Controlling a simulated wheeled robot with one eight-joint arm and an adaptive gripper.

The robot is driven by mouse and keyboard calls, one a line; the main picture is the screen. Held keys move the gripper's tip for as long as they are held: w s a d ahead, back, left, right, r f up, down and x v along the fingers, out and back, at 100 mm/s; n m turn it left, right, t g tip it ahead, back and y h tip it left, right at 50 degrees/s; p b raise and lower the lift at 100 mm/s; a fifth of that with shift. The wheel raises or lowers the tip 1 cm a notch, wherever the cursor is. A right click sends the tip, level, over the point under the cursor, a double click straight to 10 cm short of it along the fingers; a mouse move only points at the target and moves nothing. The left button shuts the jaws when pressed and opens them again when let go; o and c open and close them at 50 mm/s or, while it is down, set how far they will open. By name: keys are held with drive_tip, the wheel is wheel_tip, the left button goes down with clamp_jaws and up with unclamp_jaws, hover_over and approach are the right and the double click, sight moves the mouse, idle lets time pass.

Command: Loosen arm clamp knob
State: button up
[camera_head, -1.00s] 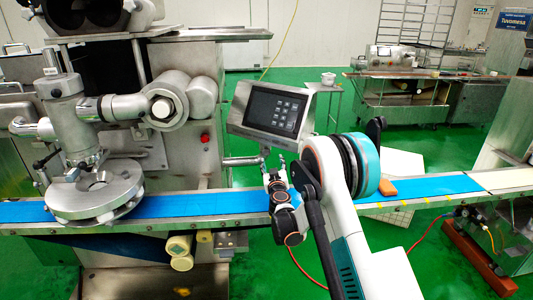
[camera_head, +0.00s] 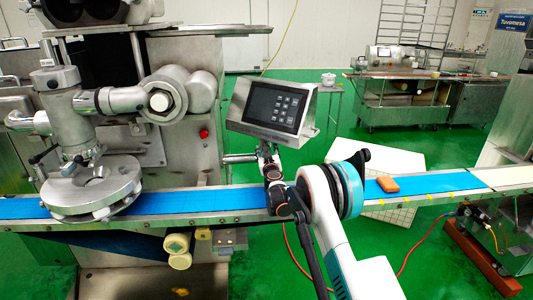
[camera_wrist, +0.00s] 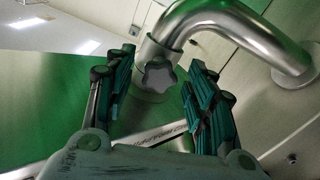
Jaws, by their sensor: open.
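The grey lobed clamp knob (camera_wrist: 158,76) shows in the wrist view. It sits under a collar on the bent steel tube arm (camera_wrist: 235,30), which also shows in the head view (camera_head: 240,158). My gripper (camera_wrist: 160,66) is open, with one green-padded finger on each side of the knob. The fingers look apart from it, though I cannot tell the exact depth. In the head view my gripper (camera_head: 266,152) is just below the control panel (camera_head: 275,108), near the tube's end. The knob is too small to make out there.
The blue conveyor belt (camera_head: 190,204) runs below my gripper. An orange block (camera_head: 388,184) lies on it to the right. The machine's round steel head (camera_head: 95,187) stands at left. A white panel (camera_head: 395,158) is behind my arm.

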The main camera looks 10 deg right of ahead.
drive_tip(key=shift+w, duration=0.9)
drive_tip(key=c, duration=1.1)
